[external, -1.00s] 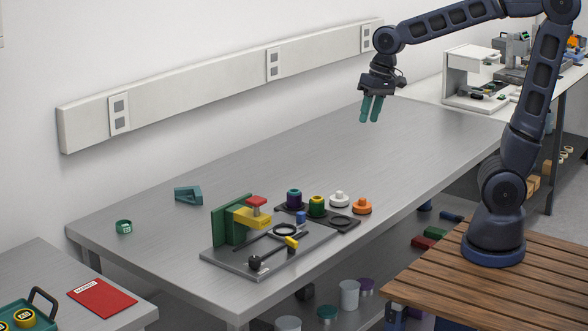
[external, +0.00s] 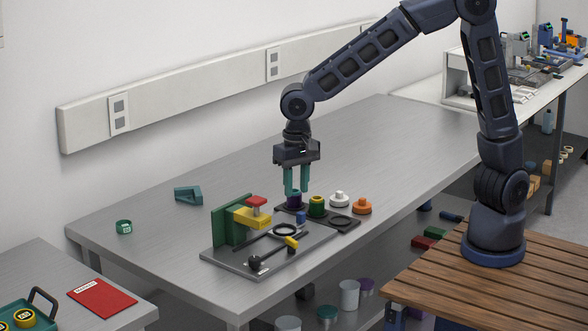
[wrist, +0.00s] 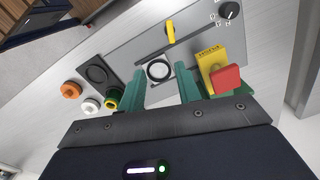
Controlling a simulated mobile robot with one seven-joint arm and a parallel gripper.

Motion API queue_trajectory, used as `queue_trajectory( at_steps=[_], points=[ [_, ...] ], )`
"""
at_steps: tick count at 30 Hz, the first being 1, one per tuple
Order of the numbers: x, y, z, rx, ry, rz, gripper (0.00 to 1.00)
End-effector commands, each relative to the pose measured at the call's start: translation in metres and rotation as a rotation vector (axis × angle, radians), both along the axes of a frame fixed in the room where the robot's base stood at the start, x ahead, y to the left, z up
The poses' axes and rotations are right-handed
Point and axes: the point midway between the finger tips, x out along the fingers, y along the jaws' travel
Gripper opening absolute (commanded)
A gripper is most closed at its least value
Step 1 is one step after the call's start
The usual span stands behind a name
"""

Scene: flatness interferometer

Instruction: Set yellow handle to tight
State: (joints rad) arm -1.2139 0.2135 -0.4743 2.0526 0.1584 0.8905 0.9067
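The yellow handle (external: 291,243) sits near the front right edge of the grey base plate (external: 236,268). In the wrist view the handle (wrist: 170,32) is a short yellow bar, beyond my fingertips. No readable tight marking shows beside it. My gripper (external: 297,190) is open and empty, with teal fingers pointing down. Between my fingers (wrist: 162,78) the wrist view shows a black ring (wrist: 160,70).
A black knob (external: 254,262) sits at the plate's front left. A green-yellow cylinder (external: 317,206), white knob (external: 339,199) and orange knob (external: 362,206) stand right.

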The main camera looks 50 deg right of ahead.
Motion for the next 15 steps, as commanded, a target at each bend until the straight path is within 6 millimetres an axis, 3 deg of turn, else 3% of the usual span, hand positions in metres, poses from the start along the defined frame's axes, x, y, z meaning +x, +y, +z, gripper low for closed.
queue_trajectory(
  at_steps=[1, 6, 15],
  points=[
    [-0.003, 0.012, -0.006, -0.011, -0.001, 0.000, 0.34],
    [-0.009, 0.030, -0.016, -0.027, -0.006, -0.011, 0.34],
    [-0.010, 0.033, -0.040, -0.032, -0.006, -0.014, 0.34]
  ],
)
